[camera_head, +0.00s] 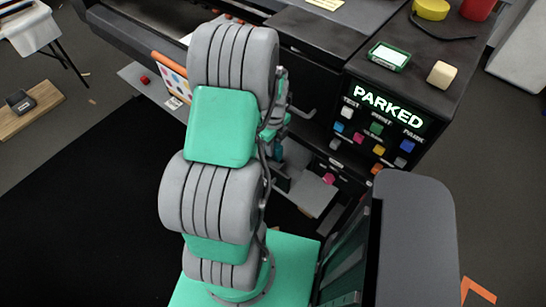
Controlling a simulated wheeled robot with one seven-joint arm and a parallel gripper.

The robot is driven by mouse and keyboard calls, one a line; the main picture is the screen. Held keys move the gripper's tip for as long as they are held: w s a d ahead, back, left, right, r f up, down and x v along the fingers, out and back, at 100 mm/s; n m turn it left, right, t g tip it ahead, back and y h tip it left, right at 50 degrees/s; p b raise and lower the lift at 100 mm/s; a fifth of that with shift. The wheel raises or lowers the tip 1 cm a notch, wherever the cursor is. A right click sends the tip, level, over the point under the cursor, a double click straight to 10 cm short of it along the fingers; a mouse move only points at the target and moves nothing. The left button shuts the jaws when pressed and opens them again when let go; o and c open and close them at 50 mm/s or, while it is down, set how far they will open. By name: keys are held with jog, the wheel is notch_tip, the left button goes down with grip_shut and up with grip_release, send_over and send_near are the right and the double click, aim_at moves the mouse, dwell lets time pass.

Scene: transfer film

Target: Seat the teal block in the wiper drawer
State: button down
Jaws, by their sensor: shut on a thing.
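My gripper (282,181) is low beside the machine's front, largely hidden behind my own arm. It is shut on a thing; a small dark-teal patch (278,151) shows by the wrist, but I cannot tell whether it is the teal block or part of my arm. An open, low drawer-like bay with a pale grey panel (312,193) lies just right of my gripper. I cannot tell for certain that this is the wiper drawer. A pink block (328,179) sits in it. Any contact between the held thing and the bay is hidden.
The machine's control panel has a lit PARKED sign (388,107) and several coloured blocks below it. A green-framed device (389,57) and a cream block (441,74) stand on top. A dark grey panel (418,230) rises at right. A black mat (80,220) covers the left floor.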

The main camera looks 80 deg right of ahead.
notch_tip(320, 180, down, 4)
jog(key=shift+f, duration=0.55)
jog(key=shift+f, duration=0.25)
jog(key=c, duration=1.2)
grip_release()
jog(key=shift+r, duration=0.1)
jog(key=shift+o, duration=0.2)
